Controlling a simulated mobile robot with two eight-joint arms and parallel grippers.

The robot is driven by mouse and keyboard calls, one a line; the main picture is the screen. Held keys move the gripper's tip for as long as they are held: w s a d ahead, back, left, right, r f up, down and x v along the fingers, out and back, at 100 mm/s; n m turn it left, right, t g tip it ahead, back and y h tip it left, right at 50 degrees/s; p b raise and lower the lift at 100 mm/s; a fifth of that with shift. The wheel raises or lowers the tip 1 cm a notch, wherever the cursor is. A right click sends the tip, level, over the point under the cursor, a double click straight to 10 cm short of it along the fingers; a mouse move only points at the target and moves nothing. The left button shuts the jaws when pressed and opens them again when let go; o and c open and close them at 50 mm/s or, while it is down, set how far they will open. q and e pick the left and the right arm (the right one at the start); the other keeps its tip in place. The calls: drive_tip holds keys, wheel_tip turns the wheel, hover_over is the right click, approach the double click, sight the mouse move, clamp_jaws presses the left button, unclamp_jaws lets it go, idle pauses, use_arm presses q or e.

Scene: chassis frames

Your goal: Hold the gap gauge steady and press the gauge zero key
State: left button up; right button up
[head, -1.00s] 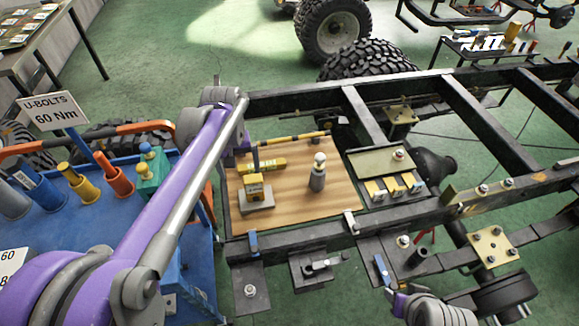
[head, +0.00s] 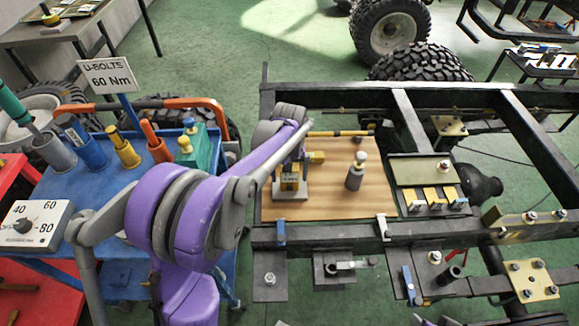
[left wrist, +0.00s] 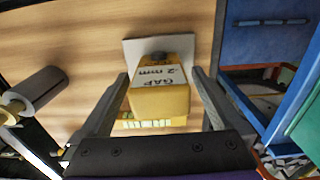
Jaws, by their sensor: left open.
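The gap gauge is a small yellow block (left wrist: 160,98) with the print "GAP .2 mm", standing on a pale grey plate. In the head view the gauge (head: 289,184) is partly covered by my left arm. A dark round piece (left wrist: 159,57) shows at its far end; I cannot tell whether it is the zero key. My left gripper (left wrist: 159,76) is open, with one finger on each side of the gauge. Small gaps seem to remain. In the head view the left gripper (head: 291,166) is at the gauge, mostly hidden by its own arm. My right gripper is not in view.
A wooden board (head: 325,205) lies within the black chassis frame (head: 345,233). A grey cylinder with a cream knob (head: 356,172) stands right of the gauge. Another yellow block (head: 316,157) lies behind it. A blue cart (head: 95,185) with coloured holders stands left.

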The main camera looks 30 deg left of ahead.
use_arm(q)
drive_tip(key=shift+f, duration=0.25)
drive_tip(key=c, duration=1.5)
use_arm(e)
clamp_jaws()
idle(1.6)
